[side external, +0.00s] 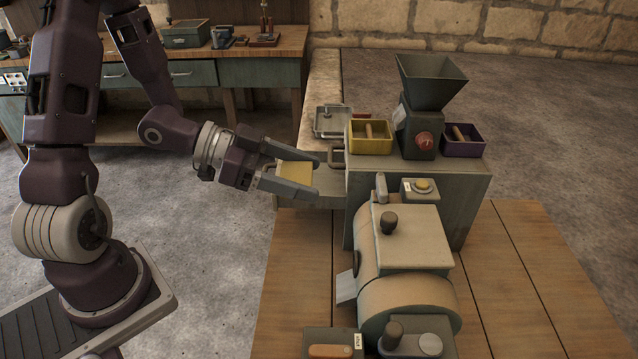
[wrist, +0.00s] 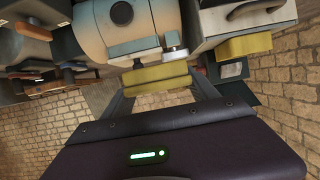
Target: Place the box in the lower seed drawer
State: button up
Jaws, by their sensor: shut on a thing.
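A yellow box (side external: 297,172) is held between the two grey fingers of my gripper (side external: 316,176), which is shut on it. In the wrist view the yellow box (wrist: 160,78) spans the gap between the fingertips. The grey-green cabinet (side external: 470,195) stands right of my gripper. A grey drawer-like part (side external: 328,195) sticks out from the cabinet's left side, just beyond and below the fingertips. The fingers hide part of it, and I cannot see inside it. A handle (side external: 337,157) shows above it on the same side.
On the cabinet stand a yellow tray (side external: 370,146), a dark hopper machine (side external: 428,75) and a purple tray (side external: 477,148). A beige rounded machine (side external: 410,240) sits close in front. A metal tray (side external: 330,121) lies behind. Wooden planks (side external: 530,270) are clear at right.

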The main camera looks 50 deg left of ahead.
jog(key=w+d+n+t+y, duration=0.35)
jog(key=w+n+y, duration=0.45)
jog(key=w, duration=0.5)
jog(key=s+a+n+g+y, duration=0.3)
jog(key=s+n+y, duration=0.6)
jog(key=y, duration=0.2)
send_near(320, 180)
jog(key=shift+n+g, duration=0.35)
jog(key=shift+n, duration=0.05)
jog(key=w+a+r, duration=0.1)
jog(key=w, duration=0.1)
jog(key=w+a+r, duration=0.1)
jog(key=a, duration=0.1)
jog(key=w+a+r, duration=0.1)
jog(key=w+a, duration=0.1)
jog(key=shift+w+a, duration=0.25)
jog(key=shift+w, duration=0.1)
jog(key=f, duration=0.1)
jog(key=w+a+f, duration=0.1)
jog(key=f, duration=0.1)
jog(key=shift+f, duration=0.25)
jog(key=shift+f, duration=0.15)
